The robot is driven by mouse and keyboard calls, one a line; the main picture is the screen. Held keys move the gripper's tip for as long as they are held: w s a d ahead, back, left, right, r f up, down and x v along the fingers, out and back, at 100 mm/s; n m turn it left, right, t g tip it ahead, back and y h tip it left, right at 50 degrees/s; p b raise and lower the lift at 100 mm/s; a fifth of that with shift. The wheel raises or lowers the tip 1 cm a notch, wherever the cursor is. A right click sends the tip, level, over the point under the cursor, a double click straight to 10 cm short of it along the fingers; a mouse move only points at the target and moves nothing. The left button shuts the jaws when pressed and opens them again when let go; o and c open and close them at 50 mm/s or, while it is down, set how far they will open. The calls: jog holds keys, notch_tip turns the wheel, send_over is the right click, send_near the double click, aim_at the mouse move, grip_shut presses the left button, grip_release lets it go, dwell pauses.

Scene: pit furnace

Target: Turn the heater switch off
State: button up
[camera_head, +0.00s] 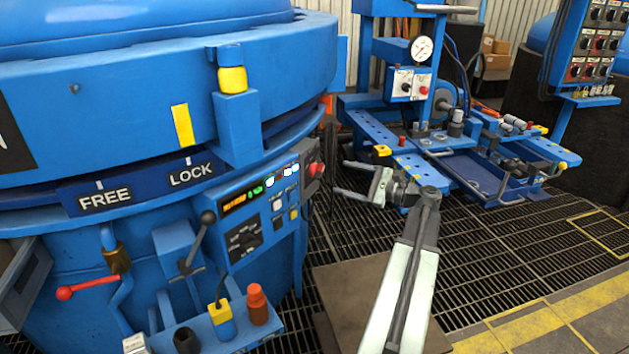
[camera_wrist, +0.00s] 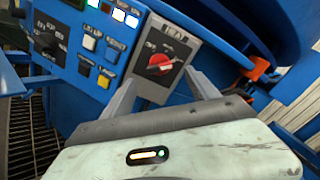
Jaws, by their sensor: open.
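A red rotary switch (camera_wrist: 159,64) sits on a grey plate with a dark label on the blue control box in the wrist view. Its lettering is too small to read, so I cannot tell for sure that it is the heater switch. In the head view it shows as a red knob (camera_head: 316,169) at the right edge of the control panel. My gripper (camera_head: 340,177) is open and empty, its fingers pointing left toward that edge. In the wrist view my gripper (camera_wrist: 163,77) has one finger on either side below the switch; the fingers look apart from it.
The control panel (camera_head: 262,205) carries lit displays, small buttons and a black dial. A blue shelf (camera_head: 205,328) below holds an orange-red bottle (camera_head: 257,304). The furnace lid (camera_head: 120,100) overhangs above. A blue workbench (camera_head: 380,130) with a gauge stands behind my arm. Grating floor lies between.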

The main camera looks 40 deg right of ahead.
aim_at(321, 171)
jog(key=x, duration=0.8)
jog(key=shift+a, duration=0.15)
